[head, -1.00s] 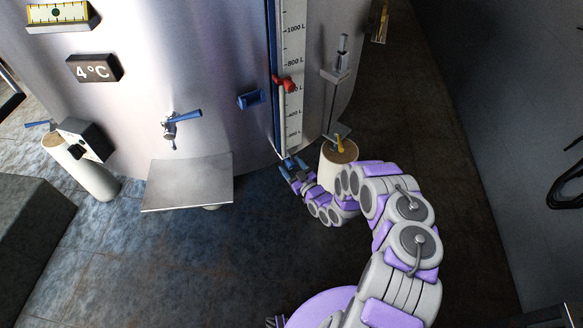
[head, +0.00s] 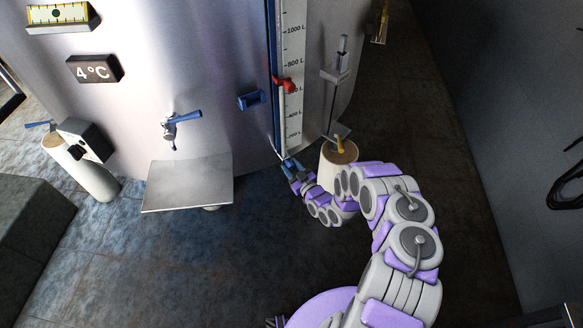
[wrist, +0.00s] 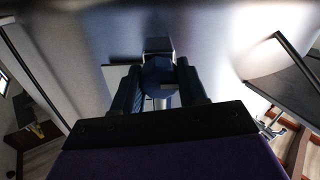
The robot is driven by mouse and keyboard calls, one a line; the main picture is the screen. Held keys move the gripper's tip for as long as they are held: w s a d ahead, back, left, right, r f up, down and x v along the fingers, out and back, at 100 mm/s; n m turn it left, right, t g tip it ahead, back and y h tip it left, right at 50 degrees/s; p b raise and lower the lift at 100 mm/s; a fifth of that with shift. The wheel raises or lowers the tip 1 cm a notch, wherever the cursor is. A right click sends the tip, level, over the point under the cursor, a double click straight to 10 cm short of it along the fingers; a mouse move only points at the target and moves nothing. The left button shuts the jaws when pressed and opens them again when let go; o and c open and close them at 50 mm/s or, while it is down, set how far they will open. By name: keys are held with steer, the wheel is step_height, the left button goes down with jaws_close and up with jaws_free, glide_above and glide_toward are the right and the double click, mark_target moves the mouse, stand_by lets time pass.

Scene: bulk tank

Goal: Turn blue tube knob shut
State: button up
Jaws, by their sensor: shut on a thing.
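The blue tube (head: 271,75) runs down the tank wall beside the white litre scale (head: 293,75). My gripper (head: 289,166) is low at the tube's bottom end, close to the tank wall. In the wrist view my gripper (wrist: 160,88) is shut on the blue knob (wrist: 158,72), with one dark finger on each side of it. A grey block (wrist: 158,44) shows just behind the knob. In the head view the fingers mostly hide the knob, and I cannot tell its turn angle.
A red pointer (head: 287,85) sits on the scale. A blue-handled tap (head: 181,120) and a grey shelf (head: 188,183) are to the left. The floor in front is open.

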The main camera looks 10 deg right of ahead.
steer(key=m+p, duration=0.2)
steer(key=m, duration=0.2)
steer(key=shift+m, duration=0.3)
steer(key=m+p, duration=0.2)
steer(key=m, duration=0.2)
steer(key=shift+d+m, duration=0.15)
steer(key=shift+m, duration=0.25)
steer(key=m, duration=0.4)
steer(key=shift+m+p, duration=0.3)
steer(key=shift+p, duration=0.1)
steer(key=shift+f+m+t, duration=0.1)
steer(key=shift+m+t, duration=0.2)
steer(key=shift+m, duration=1.9)
steer(key=o, duration=1)
steer(key=shift+o, duration=0.2)
steer(key=shift+d, duration=0.1)
